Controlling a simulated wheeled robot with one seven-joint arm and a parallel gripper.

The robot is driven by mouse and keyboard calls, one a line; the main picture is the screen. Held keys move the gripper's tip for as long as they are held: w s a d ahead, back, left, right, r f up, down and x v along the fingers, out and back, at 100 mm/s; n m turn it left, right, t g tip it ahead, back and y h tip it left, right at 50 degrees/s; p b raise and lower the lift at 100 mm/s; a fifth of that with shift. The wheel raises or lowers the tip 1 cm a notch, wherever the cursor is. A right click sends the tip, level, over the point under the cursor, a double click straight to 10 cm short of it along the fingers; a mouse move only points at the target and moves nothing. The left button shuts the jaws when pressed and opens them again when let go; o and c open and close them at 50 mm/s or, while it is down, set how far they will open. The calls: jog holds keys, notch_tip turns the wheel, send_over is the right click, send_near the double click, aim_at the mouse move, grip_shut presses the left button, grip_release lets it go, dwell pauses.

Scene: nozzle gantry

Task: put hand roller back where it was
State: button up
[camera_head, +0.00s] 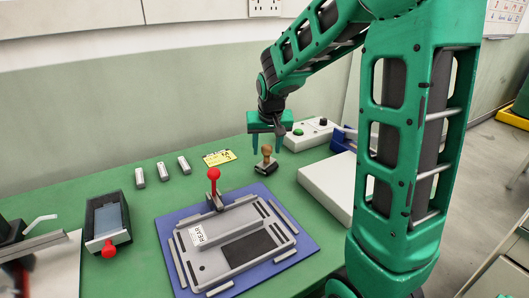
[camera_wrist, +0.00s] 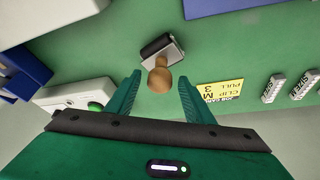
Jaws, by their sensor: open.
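The hand roller (camera_head: 266,160) has a round wooden handle and a dark head with a metal bracket. It stands upright on the green table, handle up, behind the blue board. It also shows in the wrist view (camera_wrist: 160,78), with its head above the handle. My gripper (camera_head: 267,148) is open and points down over it. In the wrist view, the handle's top lies between my two green fingertips, nearer their tips, with gaps on both sides. I cannot tell how far down the fingers reach beside the handle.
A yellow card (camera_head: 219,158) and several small grey blocks (camera_head: 163,173) lie left of the roller. A control box (camera_head: 308,134) with a green button and a white slab (camera_head: 330,186) stand right. The blue board (camera_head: 171,222) carries a grey fixture (camera_head: 232,252) with a red-knobbed lever (camera_head: 214,176).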

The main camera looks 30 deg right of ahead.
jog(key=v, duration=1.2)
jog(key=s+d+f+g, duration=0.1)
jog(key=s+f, duration=0.2)
jog(key=s, duration=0.7)
jog(key=s+d+f+m+g+y, duration=0.1)
jog(key=s+f, duration=0.2)
jog(key=s, duration=0.7)
jog(key=s+d+f+g+y, duration=0.1)
jog(key=s+f+g, duration=0.1)
jog(key=s, duration=0.8)
jog(key=shift+s+d+f+m, duration=0.25)
jog(key=shift+f+m, duration=0.15)
jog(key=shift+f, duration=0.4)
jog(key=shift+w, duration=0.1)
jog(key=shift+w+f, duration=0.25)
jog(key=shift+w, duration=0.35)
